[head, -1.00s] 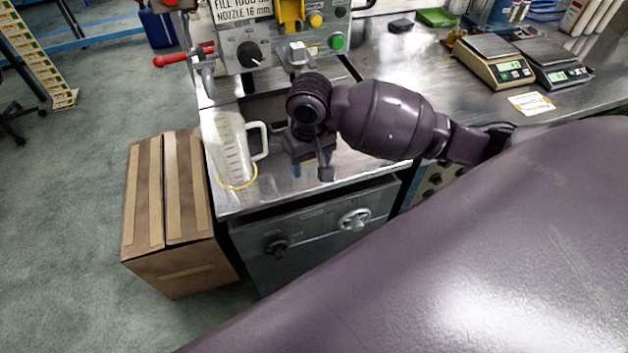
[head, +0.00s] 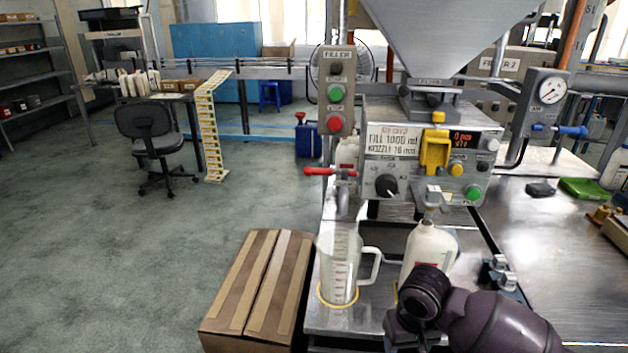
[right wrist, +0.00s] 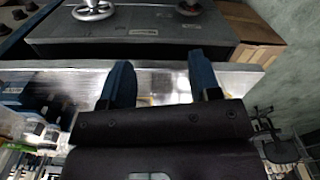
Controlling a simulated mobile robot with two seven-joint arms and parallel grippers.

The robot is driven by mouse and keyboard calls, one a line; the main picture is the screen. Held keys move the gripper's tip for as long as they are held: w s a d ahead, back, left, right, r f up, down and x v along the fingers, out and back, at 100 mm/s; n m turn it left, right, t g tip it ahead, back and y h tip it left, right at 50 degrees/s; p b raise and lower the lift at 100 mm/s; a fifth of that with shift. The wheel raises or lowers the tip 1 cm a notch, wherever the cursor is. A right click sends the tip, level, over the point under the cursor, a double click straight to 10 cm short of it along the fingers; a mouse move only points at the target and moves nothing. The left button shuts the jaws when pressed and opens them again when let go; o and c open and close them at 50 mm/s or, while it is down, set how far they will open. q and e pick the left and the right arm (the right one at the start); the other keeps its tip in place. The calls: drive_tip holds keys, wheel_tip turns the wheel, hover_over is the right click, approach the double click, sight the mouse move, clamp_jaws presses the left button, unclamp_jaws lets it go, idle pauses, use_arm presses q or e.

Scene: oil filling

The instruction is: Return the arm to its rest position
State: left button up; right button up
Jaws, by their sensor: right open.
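My right arm comes in at the lower right of the head view, its dark purple wrist in front of the steel filler table. In the right wrist view my right gripper (right wrist: 161,82) is open, its two blue fingers apart, with only bare steel edge showing between them. In the head view its fingers are hidden below the wrist. A white bottle (head: 430,246) stands upright under the filler's nozzle, its lower part hidden by my wrist. A clear measuring jug (head: 340,270) stands on a yellow ring to its left. My left gripper is in neither view.
The filling machine (head: 400,140) with its hopper stands behind the bottle. A taped cardboard box (head: 258,285) is left of the table. A green tray (head: 582,189) lies on the right bench. The floor at left is open, with a black chair (head: 150,145) farther back.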

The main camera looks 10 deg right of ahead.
drive_tip(key=w+a+r+n+t+y, duration=0.2)
drive_tip(key=w+n+t, duration=0.1)
drive_tip(key=w+t, duration=0.15)
drive_tip(key=w+a+r+n+t+y, duration=0.2)
drive_tip(key=w+a+r+t, duration=0.1)
drive_tip(key=w+t, duration=0.15)
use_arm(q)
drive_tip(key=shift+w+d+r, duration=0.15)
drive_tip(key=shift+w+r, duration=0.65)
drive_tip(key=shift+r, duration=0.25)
use_arm(e)
drive_tip(key=s+d+f+m+h, duration=0.1)
drive_tip(key=s+d+f, duration=0.2)
drive_tip(key=s+f, duration=0.2)
drive_tip(key=s+d+f+m+t+h, duration=0.1)
drive_tip(key=s+d+f, duration=0.2)
drive_tip(key=s, duration=0.7)
drive_tip(key=s+d+f+m+t+h, duration=0.1)
drive_tip(key=s+d+f+h, duration=0.1)
drive_tip(key=s+d+f, duration=0.2)
drive_tip(key=s+f, duration=0.3)
drive_tip(key=s, duration=0.1)
drive_tip(key=shift+f+m, duration=0.35)
drive_tip(key=shift+m, duration=0.05)
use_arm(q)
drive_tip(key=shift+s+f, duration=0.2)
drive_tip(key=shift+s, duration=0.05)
use_arm(e)
drive_tip(key=shift+c, duration=0.3)
